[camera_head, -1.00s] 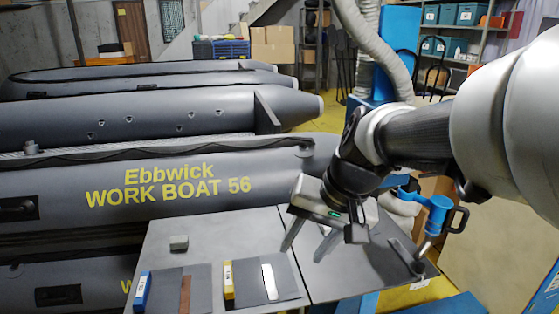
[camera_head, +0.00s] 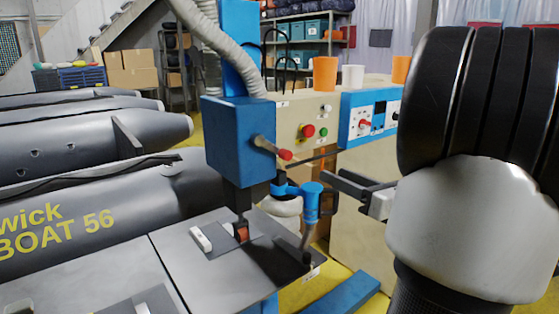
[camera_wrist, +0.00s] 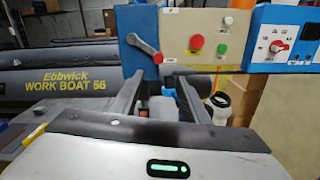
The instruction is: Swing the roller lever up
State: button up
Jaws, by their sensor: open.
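The lever (camera_head: 272,147) is a grey bar with a red end on the side of a blue housing (camera_head: 238,140); it slants down to the right. In the wrist view the lever (camera_wrist: 144,48) slants down right on the blue housing, its lower end above the gap between my fingers. My gripper (camera_head: 335,180) is open and empty, to the right of the lever and a little lower, apart from it. In the wrist view my gripper (camera_wrist: 160,78) shows both fingers spread. A red-orange roller (camera_head: 242,232) sits below the housing, above the table.
A beige control panel (camera_head: 300,118) with red and green buttons stands behind the lever, with a blue switch box (camera_head: 370,117) beside it. Cups stand on top. A blue clamp-like tool (camera_head: 310,203) is at the table (camera_head: 185,255) edge. Grey boats (camera_head: 100,210) lie at left.

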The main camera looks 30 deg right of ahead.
aim_at(289, 156)
jog(key=w+a, duration=0.1)
jog(key=w, duration=1)
jog(key=w+a, duration=0.1)
jog(key=w, duration=0.4)
jog(key=shift+w+a, duration=0.3)
jog(key=shift+w, duration=0.1)
grip_shut()
